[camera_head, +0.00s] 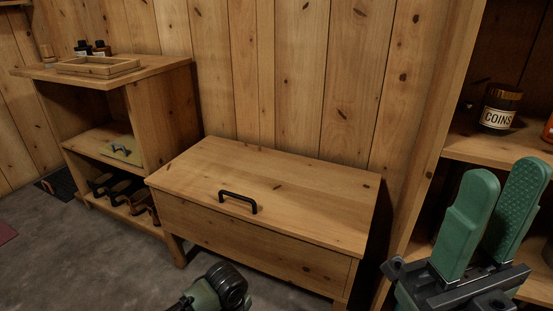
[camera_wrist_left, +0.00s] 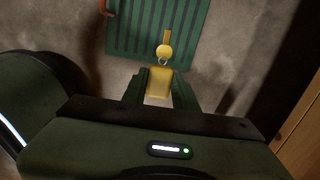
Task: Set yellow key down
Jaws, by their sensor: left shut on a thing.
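The yellow key (camera_wrist_left: 165,50) shows in the left wrist view, with a yellow round head, a small ring and a yellow block-like tag (camera_wrist_left: 158,78). My left gripper (camera_wrist_left: 160,88) is shut on the tag, and the key extends beyond the fingertips. Behind the key lie a green striped mat (camera_wrist_left: 205,38) and a grey floor; I cannot tell how far below it they are. In the head view the left fingers are out of sight. My right gripper (camera_head: 503,212) is open and empty at the lower right, in front of the shelf unit.
A wooden chest (camera_head: 290,195) with a black handle stands centre, its lid closed. A shelf unit (camera_head: 165,100) at left holds a tray (camera_head: 97,66), bottles and shoes. A dark mat (camera_head: 62,184) lies on the floor beside it. A COINS jar (camera_head: 498,107) stands on the right shelf.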

